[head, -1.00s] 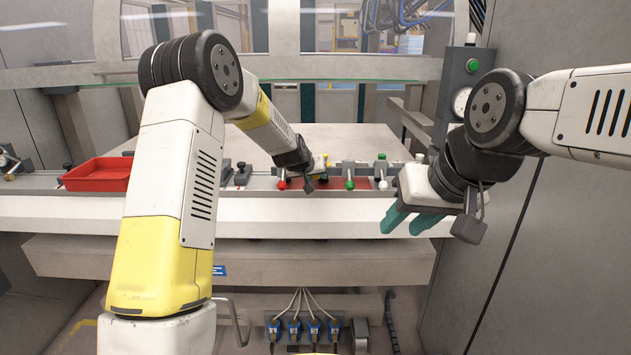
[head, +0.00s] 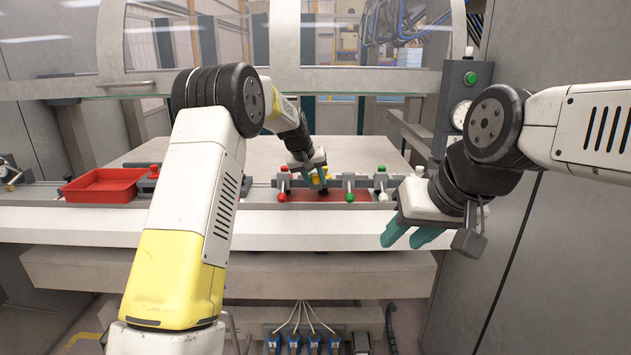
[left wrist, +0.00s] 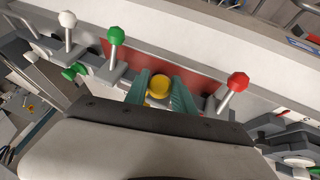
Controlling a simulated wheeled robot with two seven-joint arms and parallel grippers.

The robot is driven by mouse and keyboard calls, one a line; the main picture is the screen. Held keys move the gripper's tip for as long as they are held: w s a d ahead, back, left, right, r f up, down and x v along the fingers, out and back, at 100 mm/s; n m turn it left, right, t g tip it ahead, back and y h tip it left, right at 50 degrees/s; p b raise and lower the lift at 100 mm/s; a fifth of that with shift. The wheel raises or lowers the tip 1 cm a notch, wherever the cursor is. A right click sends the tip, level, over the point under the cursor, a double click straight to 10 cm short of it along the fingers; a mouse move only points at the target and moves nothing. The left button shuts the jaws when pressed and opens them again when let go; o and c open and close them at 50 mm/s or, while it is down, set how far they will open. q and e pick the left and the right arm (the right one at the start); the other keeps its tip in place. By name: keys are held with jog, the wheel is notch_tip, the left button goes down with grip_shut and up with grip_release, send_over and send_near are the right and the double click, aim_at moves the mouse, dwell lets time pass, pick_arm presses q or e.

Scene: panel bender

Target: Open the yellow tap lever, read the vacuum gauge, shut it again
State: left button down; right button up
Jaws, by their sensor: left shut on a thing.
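The yellow tap lever's round knob (left wrist: 159,87) sits between the two teal fingers of my left gripper (left wrist: 163,90) in the left wrist view, and the fingers are shut on it. In the head view my left gripper (head: 323,178) is at the tap row, with a bit of the yellow tap (head: 320,178) showing beside it. The vacuum gauge (head: 459,114) is a white round dial on the grey post at the right, partly covered by my right arm; its needle cannot be read. My right gripper (head: 411,235) hangs in front of the bench with its teal fingers apart and empty.
A red-knobbed lever (left wrist: 238,82) stands on one side of the yellow one, a green-knobbed lever (left wrist: 116,36) and a white-knobbed lever (left wrist: 68,19) on the other. A red tray (head: 104,186) lies at the left. A green button (head: 470,78) is above the gauge.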

pick_arm(q)
jog(key=shift+w+a, duration=0.1)
jog(key=shift+a, duration=0.2)
jog(key=c, duration=1.1)
grip_release()
jog(key=shift+c, duration=0.2)
jog(key=shift+o, duration=0.4)
jog(key=shift+d, duration=0.1)
jog(key=v, duration=0.8)
